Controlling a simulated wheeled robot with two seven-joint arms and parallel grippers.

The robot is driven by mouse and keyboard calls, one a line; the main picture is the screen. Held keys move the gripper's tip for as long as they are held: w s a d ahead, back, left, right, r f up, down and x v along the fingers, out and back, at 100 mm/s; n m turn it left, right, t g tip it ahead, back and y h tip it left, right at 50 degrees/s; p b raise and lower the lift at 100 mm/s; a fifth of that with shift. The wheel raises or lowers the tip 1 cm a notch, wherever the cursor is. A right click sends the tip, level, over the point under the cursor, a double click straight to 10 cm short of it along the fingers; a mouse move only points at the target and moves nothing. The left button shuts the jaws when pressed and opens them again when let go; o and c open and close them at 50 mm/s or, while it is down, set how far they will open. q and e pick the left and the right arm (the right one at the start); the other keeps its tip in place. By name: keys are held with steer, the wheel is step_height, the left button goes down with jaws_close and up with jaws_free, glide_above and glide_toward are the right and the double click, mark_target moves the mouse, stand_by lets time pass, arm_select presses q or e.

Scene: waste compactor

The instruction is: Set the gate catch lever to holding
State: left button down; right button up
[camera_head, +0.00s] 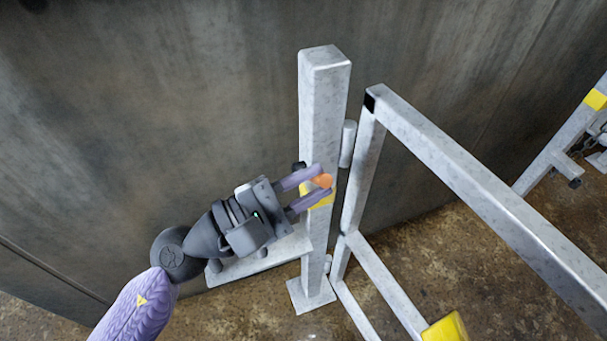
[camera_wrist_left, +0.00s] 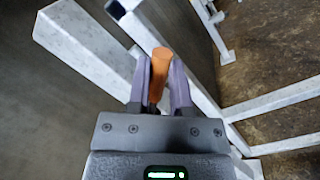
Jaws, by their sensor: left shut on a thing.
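The gate catch lever has an orange grip (camera_head: 323,181), in front of the grey gate post (camera_head: 324,100). My left gripper (camera_head: 318,187) has its two purple fingers closed around the orange grip. The left wrist view shows the orange grip (camera_wrist_left: 160,66) between the fingertips (camera_wrist_left: 158,85), its end sticking out past them. The lever's pivot and the rest of its body are hidden behind the fingers. A yellow patch shows on the post just behind the fingers. My right gripper is not in view.
The grey tube gate (camera_head: 480,190) stands right of the post, with a narrow gap between them. A yellow piece (camera_head: 446,329) sits on its lower rail. A dark metal wall (camera_head: 150,110) is close behind. Brown floor (camera_head: 430,255) lies below.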

arm_select(q)
steer(key=shift+s+d+f+m+b, duration=0.1)
steer(key=shift+s+f+m+b, duration=0.15)
steer(key=shift+f+m+b, duration=0.25)
steer(key=shift+s+d+f+m+b, duration=0.1)
steer(key=shift+s+f+m+b, duration=0.15)
steer(key=shift+m+b, duration=0.45)
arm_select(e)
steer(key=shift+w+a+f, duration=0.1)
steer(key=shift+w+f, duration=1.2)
arm_select(q)
steer(key=c, duration=0.5)
jaws_free()
steer(key=shift+c, duration=0.2)
